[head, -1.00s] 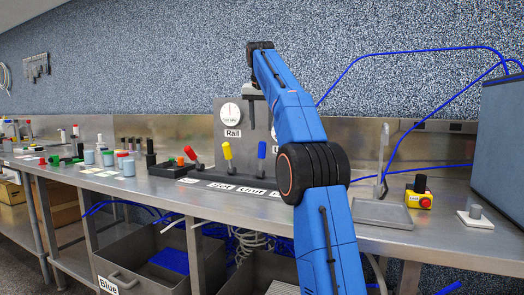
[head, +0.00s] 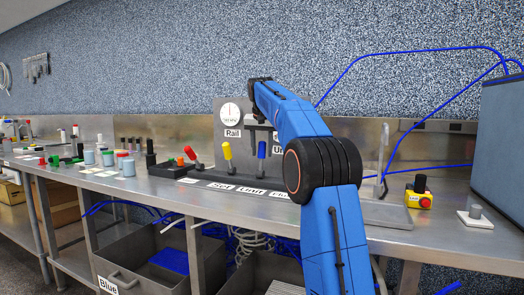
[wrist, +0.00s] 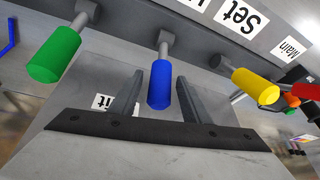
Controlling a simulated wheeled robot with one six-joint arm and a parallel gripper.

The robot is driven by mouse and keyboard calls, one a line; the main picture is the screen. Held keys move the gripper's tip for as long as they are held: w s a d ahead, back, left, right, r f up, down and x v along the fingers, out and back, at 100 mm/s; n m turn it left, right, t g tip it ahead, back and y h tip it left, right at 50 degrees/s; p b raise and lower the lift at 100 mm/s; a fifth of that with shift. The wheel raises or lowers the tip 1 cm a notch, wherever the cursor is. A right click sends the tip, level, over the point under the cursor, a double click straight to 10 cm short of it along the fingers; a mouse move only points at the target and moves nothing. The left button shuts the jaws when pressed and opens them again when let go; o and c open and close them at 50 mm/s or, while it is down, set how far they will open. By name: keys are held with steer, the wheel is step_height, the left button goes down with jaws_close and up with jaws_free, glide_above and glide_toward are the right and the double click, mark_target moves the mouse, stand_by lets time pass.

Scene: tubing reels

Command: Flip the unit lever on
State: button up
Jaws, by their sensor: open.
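The blue lever (head: 262,150) stands on the panel base on the bench, its handle pointing up. By the order of levers and tags, it matches the "Unit" tag (head: 251,191). In the wrist view the blue handle (wrist: 159,85) shows between my gripper's two fingers (wrist: 158,78), which are open, with a gap on each side. I cannot tell how deep the handle sits between them. In the head view my gripper (head: 261,124) is just above the blue handle, partly hidden by my arm.
A yellow lever (head: 228,152) and a red lever (head: 191,154) stand to the left. A green lever (wrist: 54,56) is on the blue lever's other side. The upright panel with a gauge (head: 231,115) rises close behind. A yellow emergency-stop box (head: 418,195) sits right.

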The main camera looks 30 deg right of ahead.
mark_target(259, 157)
jaws_close()
steer(key=shift+s+a+r+t+h, duration=0.1)
steer(key=shift+s+a+t+h, duration=0.55)
steer(key=shift+a+h, duration=0.2)
steer(key=shift+s+a+f+n+t+h, duration=0.15)
steer(key=shift+s+a+t+h, duration=0.4)
steer(key=shift+a+h, duration=0.1)
steer(key=shift+s+a+f+n+t+h, duration=0.15)
steer(key=shift+s+a+t+h, duration=0.35)
steer(key=shift+a+h, duration=0.1)
steer(key=shift+s+a+f+t+h, duration=0.5)
steer(key=shift+a+t+h, duration=0.15)
steer(key=shift+t+h, duration=0.15)
steer(key=shift+s+a+f+t+h, duration=0.45)
steer(key=shift+a+t+h, duration=0.2)
steer(key=shift+h, duration=0.25)
steer(key=shift+f, duration=0.15)
